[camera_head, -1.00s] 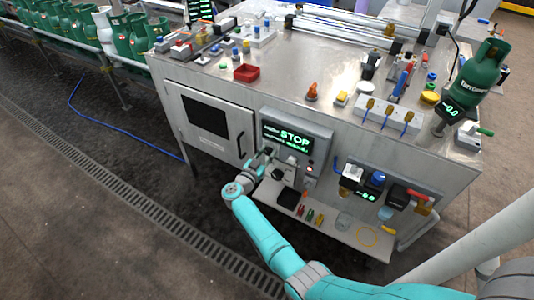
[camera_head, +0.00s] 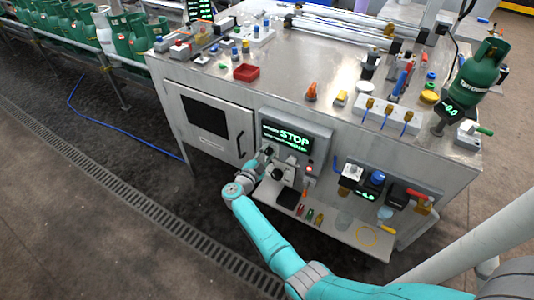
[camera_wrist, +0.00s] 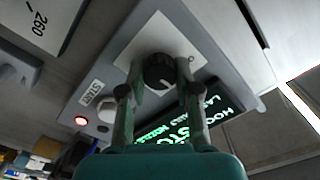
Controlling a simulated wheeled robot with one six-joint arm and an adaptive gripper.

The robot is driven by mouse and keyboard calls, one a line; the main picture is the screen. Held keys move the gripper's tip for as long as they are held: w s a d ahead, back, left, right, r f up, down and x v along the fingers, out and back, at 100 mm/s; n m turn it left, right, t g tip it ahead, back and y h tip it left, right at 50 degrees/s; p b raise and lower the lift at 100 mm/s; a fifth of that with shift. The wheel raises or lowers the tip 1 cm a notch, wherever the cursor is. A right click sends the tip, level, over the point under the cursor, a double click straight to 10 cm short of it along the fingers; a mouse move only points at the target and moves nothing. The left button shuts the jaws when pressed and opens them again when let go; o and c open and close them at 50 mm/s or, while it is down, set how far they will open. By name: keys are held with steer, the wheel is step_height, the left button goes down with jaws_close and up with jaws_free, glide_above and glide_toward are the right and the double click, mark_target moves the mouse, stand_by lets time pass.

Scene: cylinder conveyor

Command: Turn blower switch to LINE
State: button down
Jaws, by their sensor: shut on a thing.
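The blower switch is a black round knob (camera_wrist: 159,71) on a white plate (camera_wrist: 140,50) in the wrist view. My gripper (camera_wrist: 160,90) has one finger on each side of the knob and is shut on it. In the head view my gripper (camera_head: 263,155) is at the control panel (camera_head: 318,146), below the green STOP display (camera_head: 287,135), and hides part of the knob. The display also shows in the wrist view (camera_wrist: 222,103), partly behind my fingers. The plate's lettering is too small or hidden to read, so I cannot tell the knob's setting.
A white START button (camera_wrist: 106,110) and a lit red lamp (camera_wrist: 81,121) are close beside my fingers. A shelf (camera_head: 345,232) with small tools is below the panel. A cabinet door with a black handle (camera_head: 240,145) is to the left. Open floor lies in front.

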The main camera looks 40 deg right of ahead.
stand_by(0.4)
steer(key=c, duration=0.8)
jaws_free()
steer(key=v, duration=1.2)
